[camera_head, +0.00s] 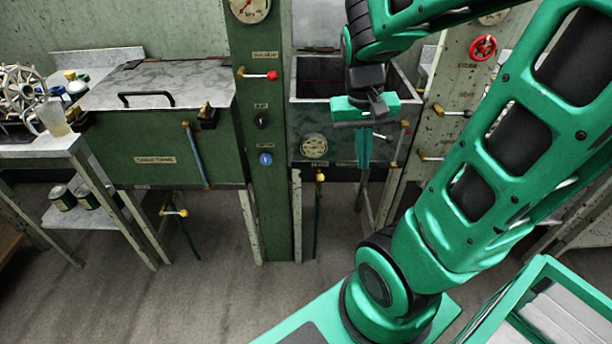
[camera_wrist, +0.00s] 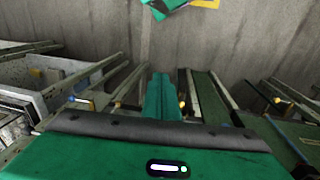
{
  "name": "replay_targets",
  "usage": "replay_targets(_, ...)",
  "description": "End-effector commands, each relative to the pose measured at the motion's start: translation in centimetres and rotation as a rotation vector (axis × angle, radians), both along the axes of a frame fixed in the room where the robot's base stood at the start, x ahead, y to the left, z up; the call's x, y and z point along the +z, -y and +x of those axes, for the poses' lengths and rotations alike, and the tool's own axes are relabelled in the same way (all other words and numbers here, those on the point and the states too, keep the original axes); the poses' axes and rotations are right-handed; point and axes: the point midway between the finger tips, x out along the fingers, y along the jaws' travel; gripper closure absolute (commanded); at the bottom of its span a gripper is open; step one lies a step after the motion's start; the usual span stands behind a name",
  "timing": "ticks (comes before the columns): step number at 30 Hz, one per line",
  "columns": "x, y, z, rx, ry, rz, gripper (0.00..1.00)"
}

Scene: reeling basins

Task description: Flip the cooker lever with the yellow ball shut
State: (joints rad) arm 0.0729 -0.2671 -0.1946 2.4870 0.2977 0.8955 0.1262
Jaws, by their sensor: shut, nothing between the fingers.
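My gripper (camera_head: 363,162) is shut and empty. It points down in front of the middle basin (camera_head: 294,125), toward its right side. In the wrist view its teal fingers (camera_wrist: 159,82) lie together. A lever with a yellow ball (camera_head: 320,178) hangs under the middle basin, left of and apart from my fingers. Another yellow-ball lever (camera_head: 183,212) sits below the green cooker-like tank (camera_head: 158,160) at left. In the wrist view a yellow ball (camera_wrist: 182,104) shows just right of the fingers; I cannot tell which lever it belongs to.
The green post (camera_head: 263,208) carries a red-ball lever (camera_head: 271,75), a black knob (camera_head: 261,121) and a blue knob (camera_head: 265,159). The right panel has a red valve wheel (camera_head: 482,47) and more levers. A cluttered side table (camera_head: 40,149) stands at left. The floor in front is clear.

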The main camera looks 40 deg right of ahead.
Motion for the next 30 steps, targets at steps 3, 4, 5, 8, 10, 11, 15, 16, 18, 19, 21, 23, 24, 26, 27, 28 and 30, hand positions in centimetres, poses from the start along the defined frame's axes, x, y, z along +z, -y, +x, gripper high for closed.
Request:
replay_targets(3,-1.7,-0.1,4.0,-0.007,-0.013,-0.074,1.00)
replay_targets(4,-2.1,-0.1,4.9,-0.009,-0.012,-0.093,1.00)
replay_targets(5,-2.6,-0.2,5.9,-0.012,-0.012,-0.113,1.00)
replay_targets(8,-4.2,-0.7,9.1,-0.012,-0.003,-0.177,1.00)
replay_targets(10,-5.5,-1.3,11.3,-0.011,0.008,-0.221,1.00)
replay_targets(11,-6.0,-1.6,12.2,-0.008,0.012,-0.241,1.00)
replay_targets(15,-8.9,-3.4,16.3,0.009,0.046,-0.326,1.00)
replay_targets(16,-9.5,-3.9,17.1,0.013,0.056,-0.343,1.00)
replay_targets(18,-10.8,-4.9,18.7,0.023,0.076,-0.377,1.00)
replay_targets(19,-11.4,-5.3,19.3,0.029,0.086,-0.392,1.00)
replay_targets(21,-12.5,-6.2,20.5,0.040,0.105,-0.417,1.00)
replay_targets(23,-13.3,-6.8,21.3,0.045,0.119,-0.436,1.00)
replay_targets(24,-13.7,-7.3,21.7,0.050,0.129,-0.444,1.00)
replay_targets(26,-14.2,-7.6,22.1,0.055,0.137,-0.454,1.00)
replay_targets(27,-14.4,-7.8,22.4,0.057,0.142,-0.459,1.00)
replay_targets(28,-14.5,-7.9,22.5,0.058,0.145,-0.461,1.00)
replay_targets(30,-14.6,-8.1,22.6,0.059,0.150,-0.464,1.00)
